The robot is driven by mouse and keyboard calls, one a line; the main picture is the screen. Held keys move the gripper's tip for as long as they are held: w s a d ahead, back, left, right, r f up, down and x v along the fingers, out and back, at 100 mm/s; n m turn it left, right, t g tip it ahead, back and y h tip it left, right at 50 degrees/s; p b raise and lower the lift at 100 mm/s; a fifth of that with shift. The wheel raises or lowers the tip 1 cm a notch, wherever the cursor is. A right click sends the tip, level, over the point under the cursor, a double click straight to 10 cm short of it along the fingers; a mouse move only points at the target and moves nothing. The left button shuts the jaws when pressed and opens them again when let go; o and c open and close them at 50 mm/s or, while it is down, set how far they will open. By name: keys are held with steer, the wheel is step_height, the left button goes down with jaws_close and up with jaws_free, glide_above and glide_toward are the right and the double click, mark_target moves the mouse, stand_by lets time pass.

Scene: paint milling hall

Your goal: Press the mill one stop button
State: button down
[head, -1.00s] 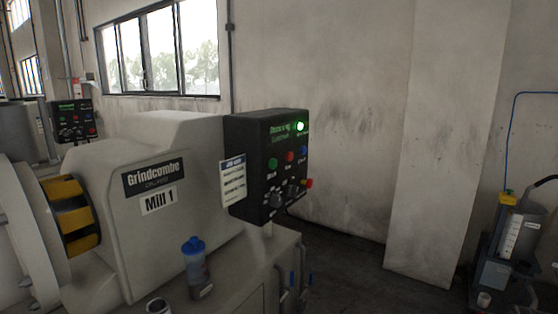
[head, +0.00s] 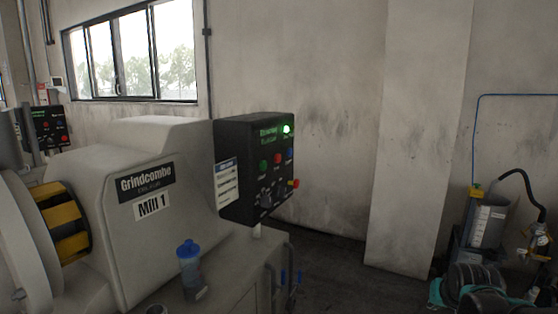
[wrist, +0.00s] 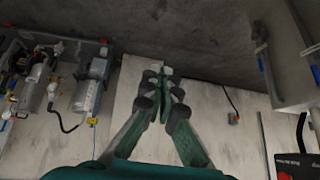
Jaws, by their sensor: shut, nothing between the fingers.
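The Mill 1 control panel (head: 256,170) is a black box on the right end of the mill. A red button (head: 277,159) sits in its button row between a green button (head: 263,165) and a blue button (head: 290,154); their labels are too small to read. A red knob on a yellow base (head: 294,184) sticks out lower down. A green lamp (head: 287,129) is lit beside the green display text. My gripper (wrist: 165,73) is shut and empty in the wrist view, apart from any panel. Part of my arm shows at the lower right of the head view.
The mill body (head: 160,175) carries a Mill 1 sign. A blue-lidded bottle (head: 190,268) stands on its ledge. A second panel (head: 47,128) is at the far left. A pumping unit with a grey container (head: 488,223) stands right. Floor between mill and pillar (head: 415,150) is clear.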

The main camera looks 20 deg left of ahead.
mark_target(278, 158)
steer(key=w+a+r+t+y, duration=0.4)
steer(key=w+a+r+t, duration=0.1)
steer(key=w+a+r, duration=1.15)
steer(key=a+r+t+y, duration=0.1)
steer(key=a+r+y, duration=0.3)
steer(key=a, duration=0.8)
steer(key=a+r+t+y, duration=0.1)
steer(key=a+r+y, duration=0.2)
steer(key=a+r, duration=0.6)
steer(key=a, duration=0.3)
steer(key=shift+s+r+n+t+y, duration=0.2)
steer(key=shift+s+n+t+y, duration=0.1)
steer(key=shift+n+y, duration=0.1)
steer(key=shift+a, duration=0.15)
steer(key=a, duration=0.8)
steer(key=shift+w+a, duration=0.3)
steer(key=shift+w, duration=0.05)
steer(key=shift+a, duration=0.4)
